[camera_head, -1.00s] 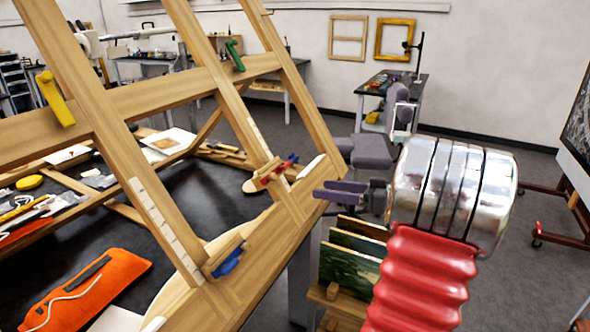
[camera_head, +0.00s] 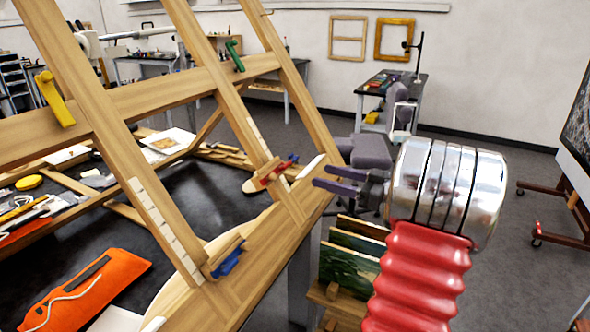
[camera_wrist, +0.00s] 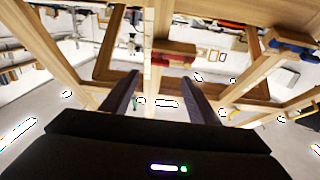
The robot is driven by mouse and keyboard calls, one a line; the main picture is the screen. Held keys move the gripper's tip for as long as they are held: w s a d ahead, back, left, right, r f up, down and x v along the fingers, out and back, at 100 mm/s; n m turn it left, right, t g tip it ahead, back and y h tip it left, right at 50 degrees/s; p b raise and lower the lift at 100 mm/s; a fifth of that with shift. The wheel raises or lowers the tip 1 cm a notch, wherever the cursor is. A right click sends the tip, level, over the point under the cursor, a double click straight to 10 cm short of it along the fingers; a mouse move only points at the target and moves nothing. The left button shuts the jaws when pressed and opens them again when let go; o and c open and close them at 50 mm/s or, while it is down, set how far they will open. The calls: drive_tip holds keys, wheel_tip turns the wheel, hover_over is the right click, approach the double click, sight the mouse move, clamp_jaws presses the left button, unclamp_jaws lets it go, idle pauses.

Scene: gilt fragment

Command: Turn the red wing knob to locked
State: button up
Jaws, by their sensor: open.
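The red wing knob (camera_head: 267,179) is on a small wooden block low on the middle slanted post of the wooden easel frame (camera_head: 170,97). It also shows in the wrist view (camera_wrist: 173,61), ahead of my gripper (camera_wrist: 158,80) and beyond its tips. My gripper (camera_head: 322,176) has two dark purple fingers. They are open, empty and apart from the knob, to its right in the head view. The fingers point left toward the easel. The knob is small in both views, and I cannot read any lock marking.
A blue knob (camera_head: 228,262) sits on the nearer post; it shows at upper right in the wrist view (camera_wrist: 290,42). Yellow (camera_head: 55,98) and green (camera_head: 235,55) handles are higher up. Paintings (camera_head: 348,262) stand below my gripper. Grey floor is open at right.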

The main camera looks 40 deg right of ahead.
sight(284, 166)
drive_tip(key=x, duration=1)
drive_tip(key=shift+w, duration=0.25)
drive_tip(key=shift+a, duration=0.1)
drive_tip(key=shift+a, duration=0.1)
drive_tip(key=c, duration=1)
